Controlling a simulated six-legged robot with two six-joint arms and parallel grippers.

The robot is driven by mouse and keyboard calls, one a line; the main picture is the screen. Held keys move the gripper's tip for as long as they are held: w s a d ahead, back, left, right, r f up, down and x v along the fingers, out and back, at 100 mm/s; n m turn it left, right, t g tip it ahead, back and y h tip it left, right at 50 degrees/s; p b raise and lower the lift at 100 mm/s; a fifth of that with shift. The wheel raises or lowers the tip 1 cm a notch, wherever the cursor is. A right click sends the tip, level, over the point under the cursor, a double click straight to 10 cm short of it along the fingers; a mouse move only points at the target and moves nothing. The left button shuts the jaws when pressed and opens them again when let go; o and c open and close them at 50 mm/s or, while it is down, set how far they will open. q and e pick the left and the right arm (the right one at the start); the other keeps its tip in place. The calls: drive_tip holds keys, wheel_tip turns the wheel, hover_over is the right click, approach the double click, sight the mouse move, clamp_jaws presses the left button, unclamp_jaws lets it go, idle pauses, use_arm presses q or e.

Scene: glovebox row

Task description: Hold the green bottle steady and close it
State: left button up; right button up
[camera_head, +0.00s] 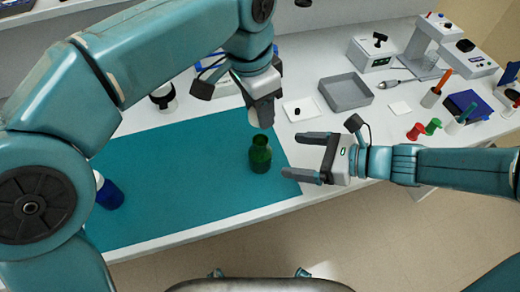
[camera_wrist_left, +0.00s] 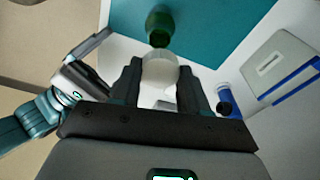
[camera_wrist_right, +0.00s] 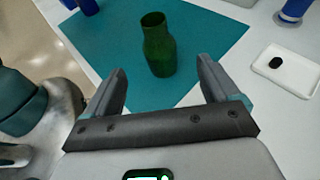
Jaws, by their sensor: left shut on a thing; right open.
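The green bottle (camera_head: 260,155) stands upright and open-topped near the right end of the teal mat (camera_head: 190,180). It also shows in the left wrist view (camera_wrist_left: 159,22) and the right wrist view (camera_wrist_right: 157,48). My left gripper (camera_head: 263,110) is shut on a white cap (camera_wrist_left: 160,72), which it holds above the bottle, apart from its mouth. The cap shows partly in the head view (camera_head: 253,118). My right gripper (camera_head: 293,156) is open, its fingers pointing left toward the bottle from the right. Nothing is between its fingers, and it does not touch the bottle.
A blue bottle (camera_head: 109,194) stands on the mat's left side, partly behind my left arm. A grey tray (camera_head: 346,92) and a small white dish (camera_head: 299,108) with a black item lie behind right. Red and green pieces (camera_head: 416,131) lie farther right.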

sight(254, 152)
use_arm(q)
drive_tip(key=shift+s+d, duration=0.1)
use_arm(e)
drive_tip(key=shift+d, duration=0.15)
use_arm(q)
drive_tip(key=shift+s, duration=0.1)
use_arm(e)
drive_tip(key=shift+s, duration=0.2)
drive_tip(key=shift+a, duration=0.25)
drive_tip(key=x, duration=1.1)
drive_tip(key=shift+w+a+f, duration=0.2)
drive_tip(key=shift+a, duration=0.1)
drive_tip(key=c, duration=1.5)
use_arm(q)
drive_tip(key=shift+f, duration=2.55)
drive_tip(key=shift+f, duration=0.1)
